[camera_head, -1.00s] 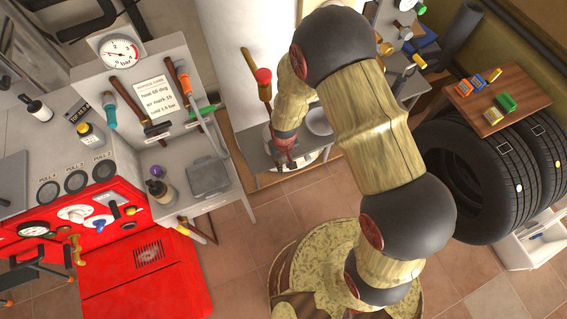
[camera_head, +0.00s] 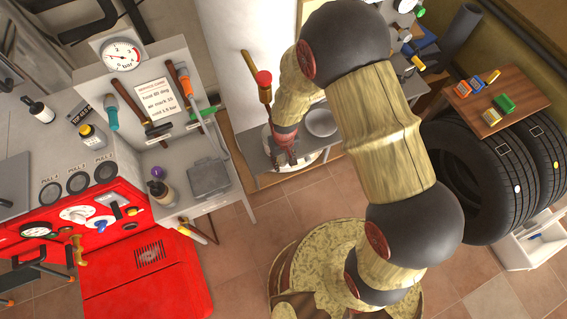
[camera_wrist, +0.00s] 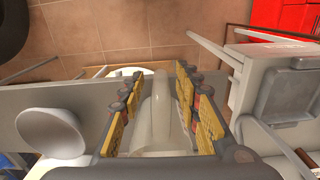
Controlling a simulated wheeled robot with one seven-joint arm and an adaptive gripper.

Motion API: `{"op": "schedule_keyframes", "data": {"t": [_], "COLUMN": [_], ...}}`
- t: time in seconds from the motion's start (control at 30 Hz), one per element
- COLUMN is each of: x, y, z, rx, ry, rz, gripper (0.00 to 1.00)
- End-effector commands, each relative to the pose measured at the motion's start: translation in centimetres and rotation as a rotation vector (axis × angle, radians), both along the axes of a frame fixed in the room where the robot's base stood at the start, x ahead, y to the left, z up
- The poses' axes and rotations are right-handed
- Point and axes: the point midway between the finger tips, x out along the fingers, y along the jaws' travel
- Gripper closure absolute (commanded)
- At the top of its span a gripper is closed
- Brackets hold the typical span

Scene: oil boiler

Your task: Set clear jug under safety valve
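In the wrist view, a pale, translucent vessel that looks like the clear jug (camera_wrist: 158,112) stands between the two fingers of my gripper (camera_wrist: 158,75). The fingers are apart, one on each side of it, and narrow gaps appear to show. In the head view my gripper (camera_head: 283,160) points down over a small grey shelf (camera_head: 254,150) in the middle; the jug cannot be made out clearly there. The red boiler (camera_head: 150,280) is at lower left, with a brass fitting (camera_head: 79,250) on its front. I cannot tell whether that fitting is the safety valve.
A pale bowl (camera_head: 321,122) sits beside my gripper and shows in the wrist view (camera_wrist: 50,132). A grey tool bench (camera_head: 225,190) with a gauge (camera_head: 122,55) stands between shelf and boiler. Tyres (camera_head: 480,180) stand at right. Tiled floor (camera_head: 235,235) is open in front.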

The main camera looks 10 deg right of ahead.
Motion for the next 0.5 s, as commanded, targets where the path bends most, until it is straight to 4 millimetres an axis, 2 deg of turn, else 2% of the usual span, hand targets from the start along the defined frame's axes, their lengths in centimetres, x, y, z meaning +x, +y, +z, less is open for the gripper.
{"op": "schedule_keyframes", "data": {"t": [0.03, 0.2, 0.4, 0.5], "x": [0.1, 0.0, -0.1, -0.1], "y": [0.0, 0.0, 0.0, 0.0], "z": [1.5, 5.0, 7.8, 8.6], "rx": [0.001, 0.001, 0.001, 0.001], "ry": [-0.003, -0.003, -0.001, 0.000], "rz": [0.000, 0.000, 0.000, 0.000], "gripper": [0.67, 0.67, 0.67, 0.67]}}
